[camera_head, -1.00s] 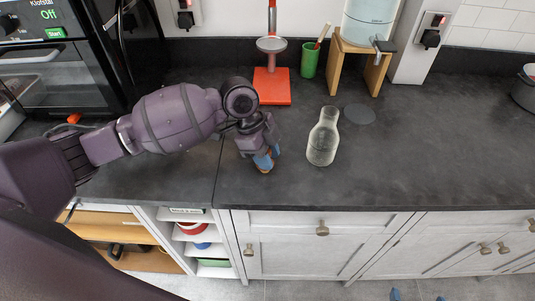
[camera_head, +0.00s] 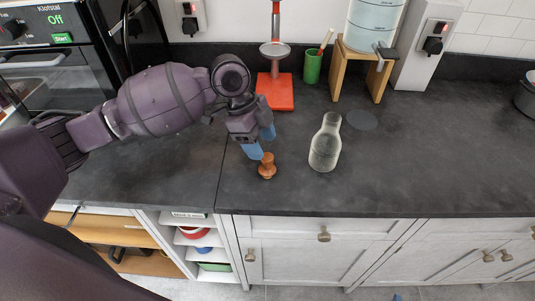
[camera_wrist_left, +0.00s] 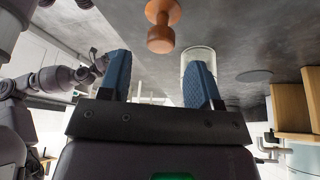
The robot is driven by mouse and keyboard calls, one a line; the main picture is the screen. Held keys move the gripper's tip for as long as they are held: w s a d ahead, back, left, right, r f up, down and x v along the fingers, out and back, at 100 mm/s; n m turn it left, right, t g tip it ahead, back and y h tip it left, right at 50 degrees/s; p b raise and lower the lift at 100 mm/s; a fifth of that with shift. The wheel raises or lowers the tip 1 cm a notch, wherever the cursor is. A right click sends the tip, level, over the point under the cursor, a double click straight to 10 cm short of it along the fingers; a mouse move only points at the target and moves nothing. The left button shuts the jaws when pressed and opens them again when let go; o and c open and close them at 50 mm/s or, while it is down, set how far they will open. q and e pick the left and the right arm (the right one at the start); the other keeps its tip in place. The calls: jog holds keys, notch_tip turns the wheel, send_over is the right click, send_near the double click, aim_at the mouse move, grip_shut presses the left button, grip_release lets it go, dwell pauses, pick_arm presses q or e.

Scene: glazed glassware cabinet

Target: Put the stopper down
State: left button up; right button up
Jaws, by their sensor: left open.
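The stopper (camera_head: 267,166) is a brown, turned piece standing on the dark worktop (camera_head: 430,160) near its front edge. It also shows at the top of the left wrist view (camera_wrist_left: 161,26). My left gripper (camera_head: 262,142) is open and empty, with its blue fingers just behind and above the stopper, apart from it. In the left wrist view its two fingers (camera_wrist_left: 160,82) are spread wide with nothing between them. A clear glass bottle (camera_head: 325,145) stands upright to the right of the stopper, and its base end shows in the left wrist view (camera_wrist_left: 198,62).
A dark round disc (camera_head: 362,120) lies behind the bottle. A red stand (camera_head: 274,92), a green cup (camera_head: 311,67) and a wooden stand (camera_head: 336,72) with a water container are at the back.

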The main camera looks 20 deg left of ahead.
pick_arm(q)
jog(key=v, duration=0.5)
jog(key=shift+a+r, duration=0.15)
jog(key=shift+r, duration=0.25)
jog(key=shift+s, duration=0.1)
